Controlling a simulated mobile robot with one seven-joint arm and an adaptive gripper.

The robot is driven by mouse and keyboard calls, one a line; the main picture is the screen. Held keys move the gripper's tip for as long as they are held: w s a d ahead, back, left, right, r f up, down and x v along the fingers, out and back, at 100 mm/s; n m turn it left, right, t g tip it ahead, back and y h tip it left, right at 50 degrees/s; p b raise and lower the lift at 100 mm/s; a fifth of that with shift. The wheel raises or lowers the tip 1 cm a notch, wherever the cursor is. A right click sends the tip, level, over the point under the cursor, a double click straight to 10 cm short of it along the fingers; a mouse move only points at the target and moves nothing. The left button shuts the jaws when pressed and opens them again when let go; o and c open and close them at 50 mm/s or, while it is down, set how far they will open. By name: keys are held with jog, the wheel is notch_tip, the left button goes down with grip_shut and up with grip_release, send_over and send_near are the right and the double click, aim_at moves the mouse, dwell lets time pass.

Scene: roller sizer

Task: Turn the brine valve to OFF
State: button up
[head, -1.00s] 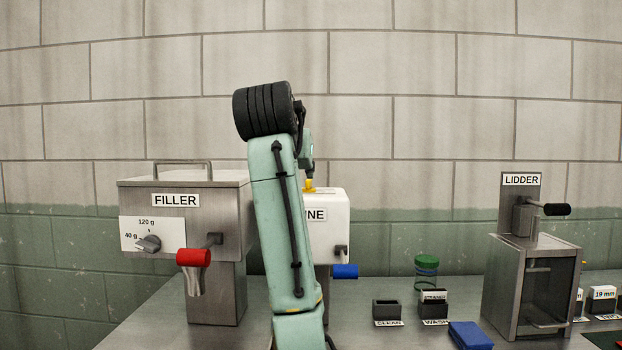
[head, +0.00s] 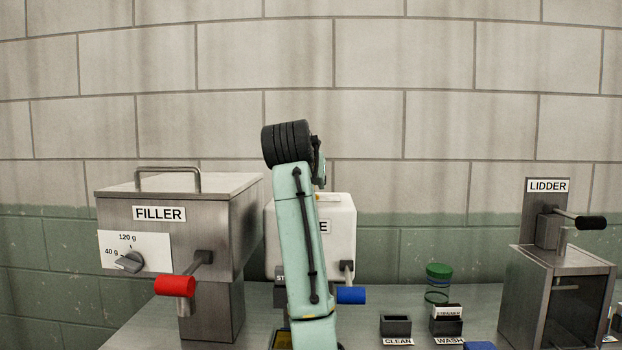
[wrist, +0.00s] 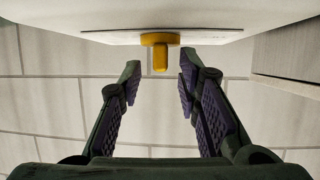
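The brine valve is a yellow knob (wrist: 160,45) with a short stem, seen in the wrist view against a pale plate on the white brine box (wrist: 110,12). In the head view the white brine box (head: 342,228) stands behind my arm, which covers most of its label and the valve. My gripper (wrist: 157,72) is open and empty in the wrist view. Its fingertips lie to the left and right of the knob, a little below it in the picture, with a gap on each side. I cannot read the valve's setting.
The filler (head: 180,240) with its red handle (head: 175,286) stands to the left. A blue handle (head: 351,295) sits on the brine box's front. A green-lidded jar (head: 438,271), the black CLEAN (head: 396,326) and WASH holders (head: 446,327) and the lidder (head: 556,285) are to the right.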

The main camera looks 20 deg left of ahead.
jog(key=shift+x, duration=1.2)
jog(key=shift+c, duration=0.5)
grip_shut()
